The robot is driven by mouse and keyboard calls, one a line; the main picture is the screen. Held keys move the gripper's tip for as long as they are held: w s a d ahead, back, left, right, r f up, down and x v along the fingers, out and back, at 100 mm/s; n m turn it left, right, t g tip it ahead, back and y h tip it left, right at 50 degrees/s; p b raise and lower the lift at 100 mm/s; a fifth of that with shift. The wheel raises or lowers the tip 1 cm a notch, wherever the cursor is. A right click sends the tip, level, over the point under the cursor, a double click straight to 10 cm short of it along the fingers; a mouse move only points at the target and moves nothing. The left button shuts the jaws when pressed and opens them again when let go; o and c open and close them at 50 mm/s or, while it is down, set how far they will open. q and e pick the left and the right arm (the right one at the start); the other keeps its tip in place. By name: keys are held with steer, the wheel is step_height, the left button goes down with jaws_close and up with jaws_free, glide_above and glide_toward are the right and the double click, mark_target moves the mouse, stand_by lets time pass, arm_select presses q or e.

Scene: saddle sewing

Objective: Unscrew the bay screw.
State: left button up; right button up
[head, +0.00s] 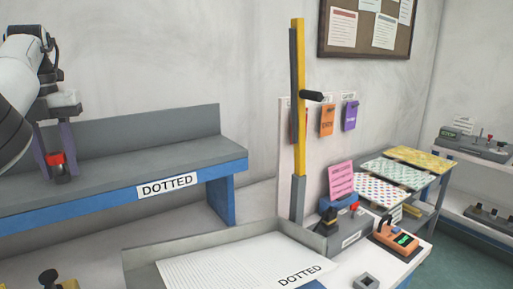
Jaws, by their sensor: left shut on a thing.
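My left gripper (57,170) points down at the left, in front of the grey shelf with the blue edge marked "DOTTED". Its two purple-grey fingers are shut on a small red-topped piece (56,158). The lower part of this piece is dark and partly hidden between the fingers. I cannot tell whether it is the bay screw. A black-topped knob (48,277) with a brass-coloured base shows at the bottom left edge, apart from the gripper. My right gripper is not in view.
The grey-and-blue shelf (150,153) has a bare top. A grey tray (150,272) with white sheets marked "DOTTED" lies in front. A tall yellow post (298,80) with a black handle stands behind it. An orange device (398,238) and patterned sheets (383,189) are at the right.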

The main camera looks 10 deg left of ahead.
arm_select(q)
steer(key=shift+n, duration=0.3)
steer(key=n, duration=0.2)
steer(key=shift+s+n, duration=0.1)
steer(key=shift+n, duration=0.3)
steer(key=n, duration=0.3)
stand_by(0.3)
steer(key=o, duration=1.1)
